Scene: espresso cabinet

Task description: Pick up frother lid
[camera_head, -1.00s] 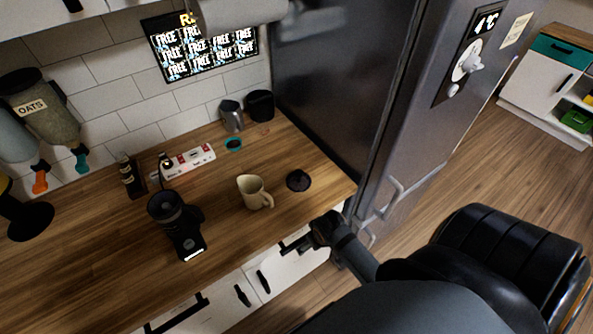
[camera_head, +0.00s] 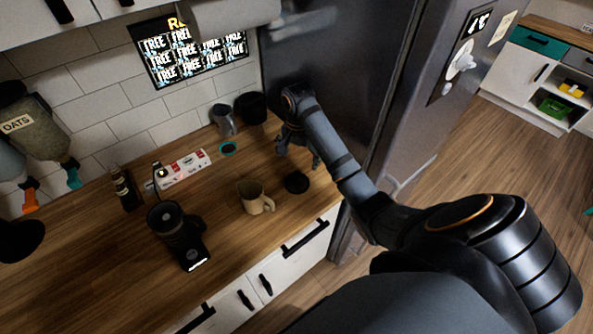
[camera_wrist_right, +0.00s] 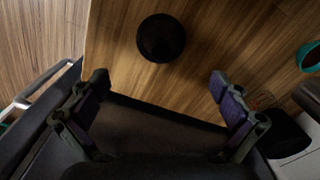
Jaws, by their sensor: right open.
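The frother lid appears to be the small dark round disc (camera_head: 296,182) lying flat on the wooden counter, near its front right edge. It also shows as a dark circle in the right wrist view (camera_wrist_right: 161,38), beyond and between the fingertips. My right gripper (camera_head: 299,158) points down over the counter, behind the lid and near the fridge side. In the right wrist view its two fingers (camera_wrist_right: 158,84) are spread wide, with nothing between them, and apart from the lid. The black frother (camera_head: 178,232) stands on the counter to the left. My left gripper is not in view.
A beige pitcher (camera_head: 254,197) stands just left of the lid. A metal jug (camera_head: 223,120), a dark canister (camera_head: 252,108) and a teal-rimmed round item (camera_head: 228,149) are at the back. The dark fridge (camera_head: 345,75) bounds the counter on the right.

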